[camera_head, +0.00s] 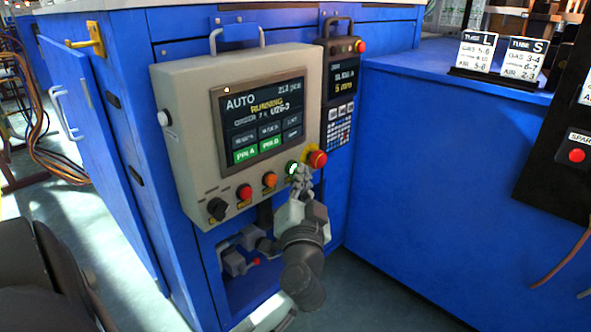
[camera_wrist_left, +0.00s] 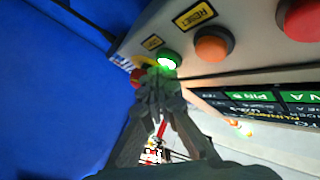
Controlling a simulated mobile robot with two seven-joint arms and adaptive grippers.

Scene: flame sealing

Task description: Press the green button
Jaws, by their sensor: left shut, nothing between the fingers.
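The green button (camera_head: 292,167) is lit on the lower right of the beige control panel (camera_head: 180,120). In the left wrist view, the glowing green button (camera_wrist_left: 168,59) is right at the fingertips. My left gripper (camera_head: 299,174) is shut and empty, its tips pointing at the panel beside the button. In the left wrist view, the shut fingers (camera_wrist_left: 157,78) overlap the button's near edge. I cannot tell whether they touch it or whether it is pushed in. My right gripper is not in view.
A red emergency button (camera_head: 317,159) with a yellow ring sits close right of the green one. An orange button (camera_head: 269,180), a red button (camera_head: 244,192) and a black knob (camera_head: 217,208) line up to the left. A keypad unit (camera_head: 340,100) stands to the right.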

